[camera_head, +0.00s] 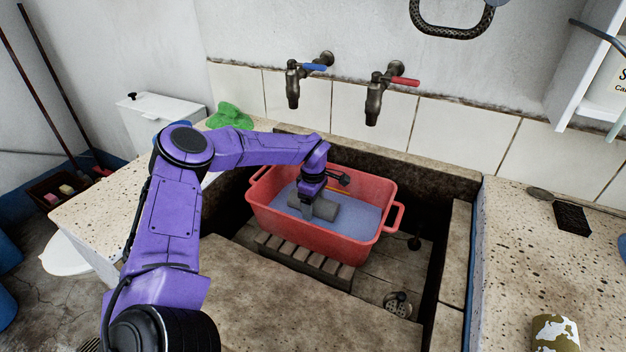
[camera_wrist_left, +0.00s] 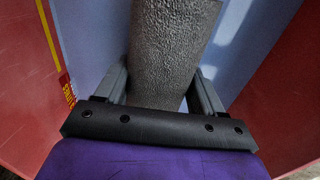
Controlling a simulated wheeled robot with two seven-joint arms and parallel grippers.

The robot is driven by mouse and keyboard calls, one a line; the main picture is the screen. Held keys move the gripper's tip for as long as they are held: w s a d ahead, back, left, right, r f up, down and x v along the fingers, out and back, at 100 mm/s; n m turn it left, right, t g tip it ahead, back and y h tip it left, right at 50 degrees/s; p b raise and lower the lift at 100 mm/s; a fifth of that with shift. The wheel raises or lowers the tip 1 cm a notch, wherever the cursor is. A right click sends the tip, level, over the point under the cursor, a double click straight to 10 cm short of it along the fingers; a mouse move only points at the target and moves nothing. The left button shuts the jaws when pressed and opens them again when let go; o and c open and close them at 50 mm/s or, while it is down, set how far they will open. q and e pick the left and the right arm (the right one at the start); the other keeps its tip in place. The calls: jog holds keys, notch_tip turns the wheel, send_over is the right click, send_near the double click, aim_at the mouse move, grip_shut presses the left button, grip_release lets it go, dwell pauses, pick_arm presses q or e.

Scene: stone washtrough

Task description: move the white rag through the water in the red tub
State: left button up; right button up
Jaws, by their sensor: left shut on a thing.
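The red tub (camera_head: 308,237) stands on a slatted wooden rack in the stone trough, with blue-grey water (camera_head: 365,217) in it. My left gripper (camera_head: 309,199) reaches down inside the tub and is shut on the rag (camera_head: 325,209). The rag looks grey rather than white, a thick bundle with a rough weave, at the water's surface. How deep it sits is unclear. In the left wrist view the rag (camera_wrist_left: 170,45) runs between both fingers, with water on either side. My right gripper is not in view.
Two wall taps, one with a blue handle (camera_head: 314,67) and one with a red handle (camera_head: 405,81), hang behind the tub. A green cloth (camera_head: 229,116) lies on the left ledge. A dark brush-like block (camera_head: 571,218) lies on the right counter.

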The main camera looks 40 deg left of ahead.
pick_arm(q)
notch_tip(320, 180, up, 12)
jog(key=p, duration=0.9)
jog(key=shift+r, duration=0.25)
dwell(1.1)
